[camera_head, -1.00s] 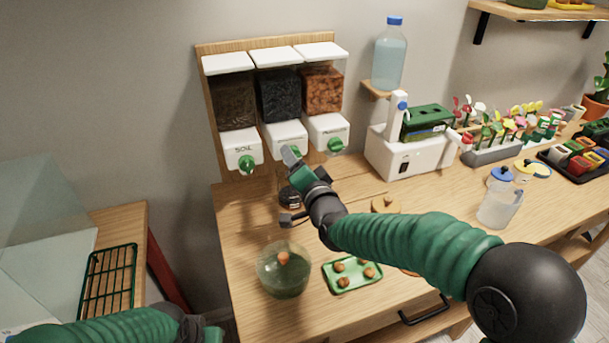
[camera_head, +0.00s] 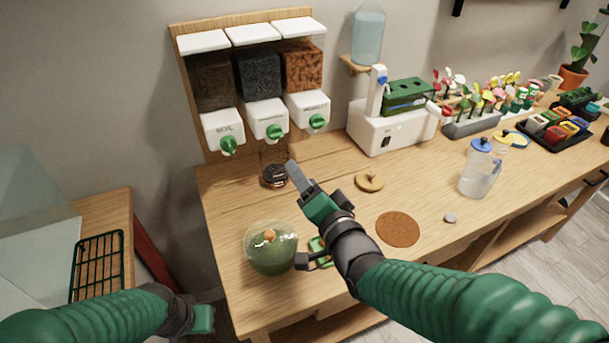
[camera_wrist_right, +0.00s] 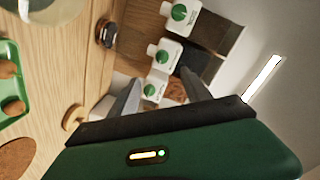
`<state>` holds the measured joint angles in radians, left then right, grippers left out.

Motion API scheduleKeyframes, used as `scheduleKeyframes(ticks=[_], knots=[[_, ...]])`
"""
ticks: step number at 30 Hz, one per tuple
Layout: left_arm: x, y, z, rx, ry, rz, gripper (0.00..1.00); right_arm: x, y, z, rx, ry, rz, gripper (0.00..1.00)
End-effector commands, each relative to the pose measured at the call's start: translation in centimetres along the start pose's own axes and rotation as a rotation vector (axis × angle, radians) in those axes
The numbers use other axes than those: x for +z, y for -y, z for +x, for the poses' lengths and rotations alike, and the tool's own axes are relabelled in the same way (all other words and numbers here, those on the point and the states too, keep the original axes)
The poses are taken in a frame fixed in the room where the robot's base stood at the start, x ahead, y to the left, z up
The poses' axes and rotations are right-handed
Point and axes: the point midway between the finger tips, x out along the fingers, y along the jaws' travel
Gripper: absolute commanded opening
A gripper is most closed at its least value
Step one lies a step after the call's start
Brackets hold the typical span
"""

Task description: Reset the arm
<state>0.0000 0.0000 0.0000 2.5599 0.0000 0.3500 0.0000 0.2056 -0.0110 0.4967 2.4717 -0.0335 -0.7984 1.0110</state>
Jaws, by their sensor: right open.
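My right arm reaches in from the lower right of the head view. Its gripper (camera_head: 297,172) is above the table, pointing up toward the dispensers on the wall. In the right wrist view the two grey fingers of this gripper (camera_wrist_right: 160,88) stand apart with nothing held between them. My left gripper (camera_head: 203,319) is at the lower left of the head view, low in front of the table. Its fingers are too unclear to tell whether they are open.
A round glass jar (camera_head: 272,262) stands left of my right wrist. A green tray (camera_head: 318,250) is mostly hidden behind that wrist. The soil dispenser (camera_head: 223,130) is among three on the wall.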

Motion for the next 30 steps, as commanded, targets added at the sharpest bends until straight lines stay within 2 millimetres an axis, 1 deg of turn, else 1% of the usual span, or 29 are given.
scheduleKeyframes(ticks=[4, 6, 8, 10, 11, 12, 13, 14, 15, 18, 21, 22, 24, 30], knots=[[0.0, 0.0, 0.0, 0.0, 0.0, 0.0, 0.0, 0.0, 0.0, 0.0, 0.0, 0.0, 0.0, 0.56], [-0.1, 0.0, -0.4, 0.0, 0.0, 0.0, 0.0, -0.2, -0.3, -0.1, 0.024, 0.007, -0.019, 0.56], [-0.3, 0.0, -1.4, 0.0, 0.001, 0.0, 0.0, -0.4, -1.7, -0.4, 0.098, 0.035, -0.073, 0.56], [-0.7, 0.0, -3.2, 0.0, 0.001, 0.0, 0.0, -0.7, -4.8, -1.7, 0.252, 0.114, -0.189, 0.56], [-1.0, 0.0, -4.1, 0.0, 0.0, 0.0, 0.0, -0.8, -6.5, -2.7, 0.332, 0.167, -0.249, 0.56], [-1.2, 0.0, -5.3, 0.0, 0.0, 0.0, 0.0, -0.7, -9.0, -4.5, 0.443, 0.257, -0.332, 0.56], [-1.4, 0.0, -6.2, 0.0, 0.0, 0.0, 0.0, -0.6, -10.7, -6.2, 0.519, 0.334, -0.389, 0.56], [-1.6, 0.0, -6.9, 0.0, 0.0, 0.0, 0.0, -0.5, -12.2, -8.0, 0.588, 0.417, -0.442, 0.56], [-1.8, 0.0, -7.7, 0.0, -0.001, 0.0, 0.0, -0.1, -13.9, -10.6, 0.664, 0.531, -0.499, 0.56], [-2.2, 0.0, -9.1, 0.0, -0.001, 0.0, 0.0, 0.7, -16.5, -16.3, 0.778, 0.786, -0.588, 0.56], [-2.3, 0.0, -9.6, 0.0, 0.0, 0.0, 0.0, 1.4, -17.5, -19.8, 0.816, 0.942, -0.621, 0.56], [-2.3, 0.0, -9.6, 0.0, 0.0, 0.0, 0.0, 1.5, -17.6, -20.3, 0.82, 0.967, -0.625, 0.56], [-2.2, 0.0, -9.4, 0.0, 0.0, 0.0, 0.0, 1.7, -17.9, -20.7, 0.823, 0.991, -0.629, 0.56], [-2.2, 0.0, -9.3, 0.0, 0.0, 0.0, 0.0, 1.8, -18.0, -20.7, 0.822, 0.989, -0.629, 0.56]])
